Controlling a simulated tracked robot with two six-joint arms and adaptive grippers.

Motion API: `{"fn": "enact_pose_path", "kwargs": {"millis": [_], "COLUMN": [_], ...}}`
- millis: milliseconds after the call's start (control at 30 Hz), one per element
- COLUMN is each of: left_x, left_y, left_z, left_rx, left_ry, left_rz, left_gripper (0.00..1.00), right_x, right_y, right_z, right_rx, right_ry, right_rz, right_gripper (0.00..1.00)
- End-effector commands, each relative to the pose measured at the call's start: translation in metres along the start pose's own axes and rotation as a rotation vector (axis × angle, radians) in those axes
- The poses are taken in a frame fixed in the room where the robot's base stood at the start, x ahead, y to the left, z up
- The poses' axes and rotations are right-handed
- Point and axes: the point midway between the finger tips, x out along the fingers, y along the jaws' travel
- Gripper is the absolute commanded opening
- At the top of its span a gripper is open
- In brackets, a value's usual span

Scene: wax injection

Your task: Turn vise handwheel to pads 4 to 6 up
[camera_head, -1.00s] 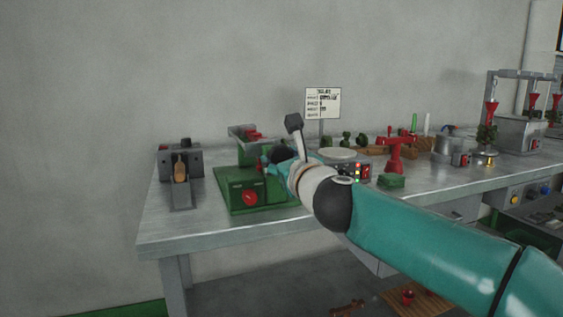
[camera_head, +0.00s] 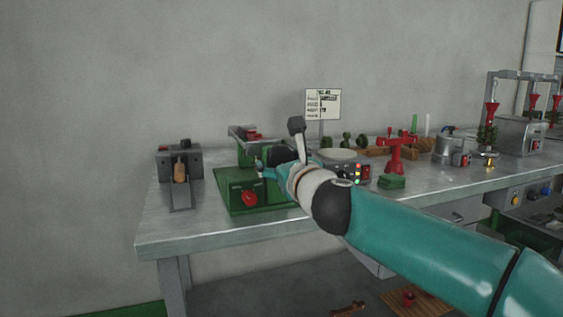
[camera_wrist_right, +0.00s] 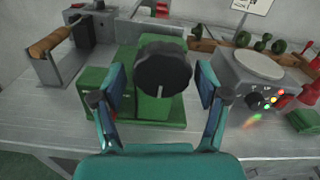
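The green vise (camera_head: 236,205) stands near the left end of the bench, with a red part on its front and red pieces on its top. Its black round handwheel (camera_wrist_right: 163,70) has a white mark pointing downward in the right wrist view. My right gripper (camera_wrist_right: 161,88) has its fingers spread on either side of the handwheel, with a narrow gap showing at each side. In the head view the right gripper (camera_head: 268,169) is beside the vise, partly hidden by its own wrist. Pad numbers cannot be read. My left gripper is not in view.
A grey fixture with a wooden-handled tool (camera_head: 180,172) stands left of the vise. A grey unit with a round plate and lit buttons (camera_wrist_right: 259,66) is close on the right. A sign (camera_head: 323,103) stands behind. Bare bench top (camera_head: 215,232) lies in front.

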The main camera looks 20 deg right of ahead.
Motion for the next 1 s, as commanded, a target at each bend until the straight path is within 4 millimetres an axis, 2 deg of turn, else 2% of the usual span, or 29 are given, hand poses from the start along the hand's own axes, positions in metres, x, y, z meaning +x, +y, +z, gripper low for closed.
{"fn": "enact_pose_path", "kwargs": {"millis": [300,467,1000], "left_x": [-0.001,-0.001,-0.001], "left_y": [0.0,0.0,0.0], "left_z": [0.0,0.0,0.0], "left_rx": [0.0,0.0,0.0], "left_ry": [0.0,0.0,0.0], "left_rz": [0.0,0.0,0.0], "left_gripper": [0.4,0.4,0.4], "right_x": [-0.002,-0.012,-0.107], "right_y": [-0.001,-0.002,-0.001], "right_z": [0.004,0.005,0.003], "right_rx": [-0.001,-0.002,0.0], "right_ry": [-0.007,-0.008,-0.007], "right_rz": [-0.002,-0.002,-0.001], "right_gripper": [0.78,0.78,0.78]}}
